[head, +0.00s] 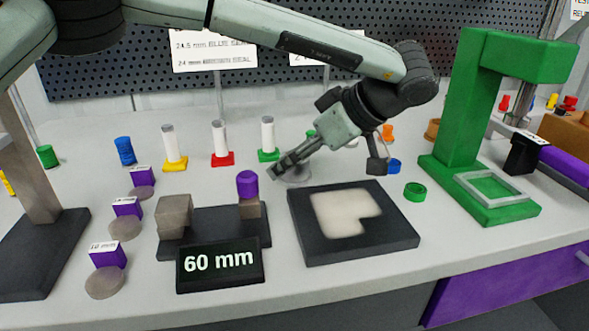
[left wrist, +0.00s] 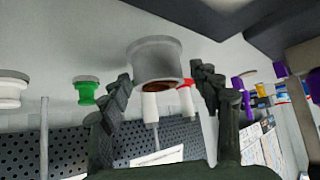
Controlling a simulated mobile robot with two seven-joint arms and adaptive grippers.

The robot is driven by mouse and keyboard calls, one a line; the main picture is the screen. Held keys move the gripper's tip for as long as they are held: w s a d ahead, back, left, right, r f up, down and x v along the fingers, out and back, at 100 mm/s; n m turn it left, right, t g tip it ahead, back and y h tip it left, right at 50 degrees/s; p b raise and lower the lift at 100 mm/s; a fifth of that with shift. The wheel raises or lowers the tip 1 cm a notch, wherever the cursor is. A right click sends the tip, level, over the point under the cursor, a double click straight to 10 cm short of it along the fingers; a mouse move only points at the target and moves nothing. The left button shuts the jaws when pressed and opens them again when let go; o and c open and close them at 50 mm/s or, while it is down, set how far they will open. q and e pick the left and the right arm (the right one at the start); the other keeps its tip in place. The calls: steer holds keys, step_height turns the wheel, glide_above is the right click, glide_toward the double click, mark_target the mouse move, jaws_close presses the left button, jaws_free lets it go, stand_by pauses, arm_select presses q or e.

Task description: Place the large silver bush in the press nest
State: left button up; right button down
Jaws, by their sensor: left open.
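The large silver bush (left wrist: 155,60) is a grey flanged cylinder with a brownish opening, seen between the finger tips in the left wrist view. In the head view, a grey round part (head: 296,178), which appears to be this bush, sits on the bench, partly hidden by a finger. My left gripper (head: 326,168) is open with its fingers spread; it also shows in the left wrist view (left wrist: 160,78). I cannot tell whether a finger touches the bush. The green press (head: 459,110) stands at right, with a grey square frame (head: 515,198) on its base, apparently the nest. My right gripper is not in view.
A black tray (head: 400,236) with a pale inset lies in front of the gripper. A green ring (head: 414,192) lies between tray and press. A "60 mm" display (head: 220,264) and a purple-topped part (head: 247,184) stand left. Several white posts stand behind.

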arm_select(q)
jaws_close()
stand_by(0.3)
steer(key=shift+r, duration=0.2)
